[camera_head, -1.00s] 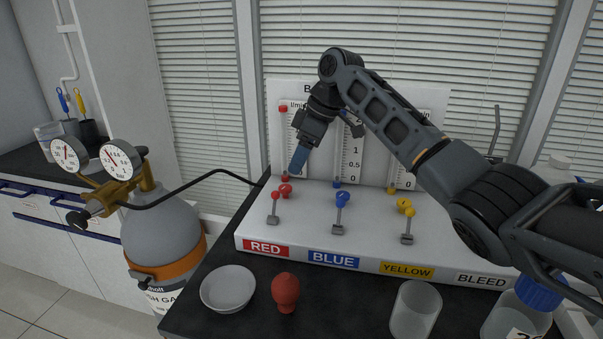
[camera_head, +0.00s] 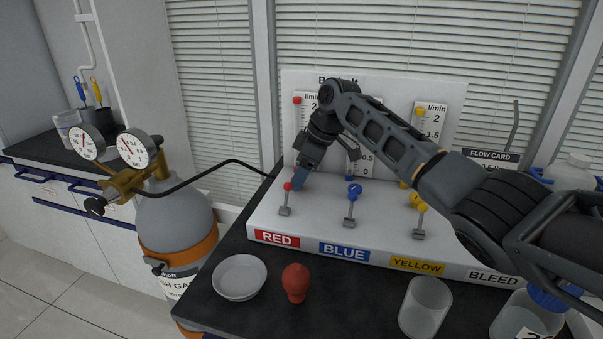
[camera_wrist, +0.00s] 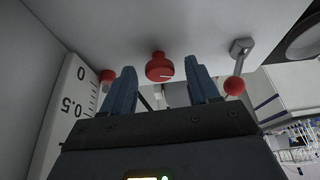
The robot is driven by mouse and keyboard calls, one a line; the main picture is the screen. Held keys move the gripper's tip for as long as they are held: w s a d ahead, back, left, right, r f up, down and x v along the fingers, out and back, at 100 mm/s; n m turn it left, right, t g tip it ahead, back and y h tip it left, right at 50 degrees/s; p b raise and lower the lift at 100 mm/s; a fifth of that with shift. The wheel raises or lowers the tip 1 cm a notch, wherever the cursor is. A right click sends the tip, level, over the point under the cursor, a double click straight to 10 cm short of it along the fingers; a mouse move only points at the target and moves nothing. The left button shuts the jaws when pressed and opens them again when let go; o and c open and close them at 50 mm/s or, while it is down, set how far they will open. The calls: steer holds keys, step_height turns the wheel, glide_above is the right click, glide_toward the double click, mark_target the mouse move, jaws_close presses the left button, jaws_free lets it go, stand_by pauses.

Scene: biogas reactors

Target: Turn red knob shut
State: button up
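The red knob (camera_wrist: 160,67) is a round knob with a white mark, on the white panel in the red column. In the wrist view it lies between the tips of my two blue fingers, with a gap on each side. My gripper (camera_wrist: 160,71) is open. In the head view my gripper (camera_head: 298,180) is down at the panel above the RED label (camera_head: 277,238) and hides the knob. The red-tipped lever (camera_head: 286,199) stands just in front of the fingers. It also shows right of the fingers in the wrist view (camera_wrist: 234,86).
Blue (camera_head: 352,205) and yellow (camera_head: 419,215) knobs and levers stand to the right on the panel. A scaled flow tube (camera_wrist: 75,105) is close left of the fingers. A white bowl (camera_head: 239,278), a red bulb (camera_head: 296,282) and a beaker (camera_head: 425,306) stand in front.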

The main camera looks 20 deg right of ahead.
steer(key=c, duration=1)
steer(key=shift+r+p, duration=0.1)
steer(key=shift+p, duration=0.2)
